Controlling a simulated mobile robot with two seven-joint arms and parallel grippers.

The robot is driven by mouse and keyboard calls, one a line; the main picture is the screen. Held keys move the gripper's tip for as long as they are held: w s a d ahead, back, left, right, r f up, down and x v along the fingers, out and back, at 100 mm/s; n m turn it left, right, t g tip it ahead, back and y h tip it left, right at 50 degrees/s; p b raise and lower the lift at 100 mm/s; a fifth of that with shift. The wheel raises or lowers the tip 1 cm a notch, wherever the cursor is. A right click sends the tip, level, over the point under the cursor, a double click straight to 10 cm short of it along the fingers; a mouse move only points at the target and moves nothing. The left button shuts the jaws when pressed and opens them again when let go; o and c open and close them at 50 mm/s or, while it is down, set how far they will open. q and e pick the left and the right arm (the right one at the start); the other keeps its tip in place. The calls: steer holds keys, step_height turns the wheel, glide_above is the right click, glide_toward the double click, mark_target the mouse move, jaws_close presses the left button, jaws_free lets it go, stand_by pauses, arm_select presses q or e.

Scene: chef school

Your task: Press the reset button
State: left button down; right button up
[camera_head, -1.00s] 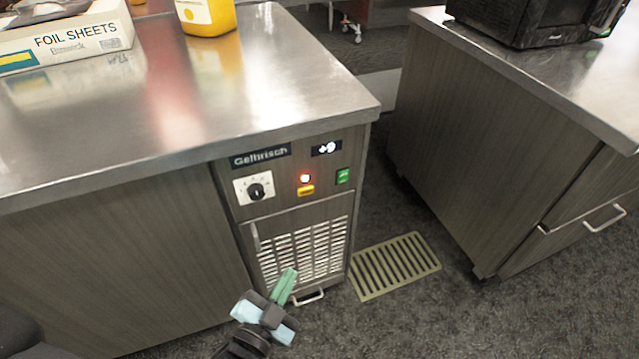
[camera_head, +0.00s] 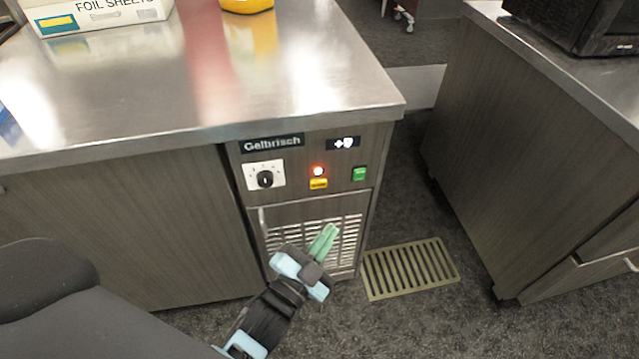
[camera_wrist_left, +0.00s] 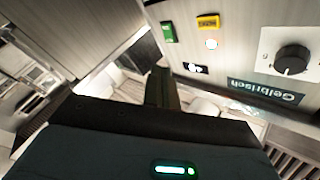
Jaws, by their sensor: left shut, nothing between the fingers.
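The control panel on the counter front holds a small yellow button (camera_head: 318,184) below a lit red-orange light (camera_head: 318,171), and a green switch (camera_head: 359,174) to their right. I cannot read which is labelled reset. My left gripper (camera_head: 328,234) is shut and empty, its green fingers pointing up in front of the vent grille, below the yellow button and apart from it. The left wrist view shows the panel upside down, with the yellow button (camera_wrist_left: 208,22), the light (camera_wrist_left: 211,44) and the green switch (camera_wrist_left: 168,32) near the top. My right gripper is not in view.
A black dial (camera_head: 265,179) sits left of the light, and a small display (camera_head: 343,143) above. The steel counter (camera_head: 300,90) overhangs the panel. A floor grate (camera_head: 410,268) lies to the right, before a second cabinet (camera_head: 520,170). A foil box (camera_head: 95,14) stands on the counter.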

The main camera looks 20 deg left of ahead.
mark_target(318, 185)
arm_select(q)
steer(key=shift+w, duration=0.1)
steer(key=w+a+b, duration=0.1)
steer(key=w+a, duration=0.4)
steer(key=w, duration=0.2)
steer(key=shift+b, duration=0.3)
stand_by(0.8)
steer(key=shift+w, duration=0.25)
stand_by(1.0)
steer(key=shift+w+a, duration=0.2)
